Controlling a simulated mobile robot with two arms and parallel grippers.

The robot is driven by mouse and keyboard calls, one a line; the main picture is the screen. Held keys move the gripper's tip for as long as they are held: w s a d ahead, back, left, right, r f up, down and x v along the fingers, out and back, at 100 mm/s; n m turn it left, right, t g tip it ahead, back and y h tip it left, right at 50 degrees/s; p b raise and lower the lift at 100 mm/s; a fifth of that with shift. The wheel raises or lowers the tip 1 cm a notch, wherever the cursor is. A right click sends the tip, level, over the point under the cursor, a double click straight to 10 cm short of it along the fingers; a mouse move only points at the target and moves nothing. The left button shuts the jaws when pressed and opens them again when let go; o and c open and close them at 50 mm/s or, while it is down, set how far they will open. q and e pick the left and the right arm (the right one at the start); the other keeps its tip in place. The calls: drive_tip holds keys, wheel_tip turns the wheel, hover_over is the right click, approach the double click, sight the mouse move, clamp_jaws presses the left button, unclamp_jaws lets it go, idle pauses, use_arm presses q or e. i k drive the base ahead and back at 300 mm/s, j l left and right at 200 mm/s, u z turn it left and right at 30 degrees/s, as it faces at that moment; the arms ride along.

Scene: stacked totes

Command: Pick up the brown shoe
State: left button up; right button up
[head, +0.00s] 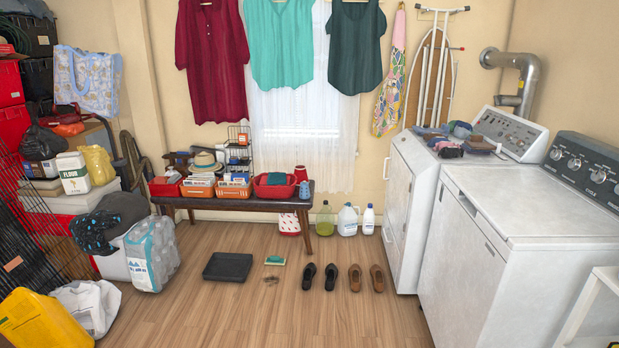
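A pair of brown shoes stands on the wooden floor, left of the white washer. The left brown shoe (355,278) and the right brown shoe (377,278) sit side by side with a small gap, toes and heels in line with the view. A pair of black shoes, one (309,276) and the other (331,277), stands just to their left. Neither of my grippers shows in the head view.
A white washer (408,190) and a white dryer (480,262) stand on the right. A dark bench (240,205) holds baskets and boxes by the back wall. Jugs (347,222) stand on the floor beside it. A black tray (227,267) lies left.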

sight(356, 274)
drive_tip(key=i+j, duration=0.1)
drive_tip(key=i, duration=2.3)
drive_tip(key=l+z, duration=0.05)
drive_tip(key=l, duration=0.05)
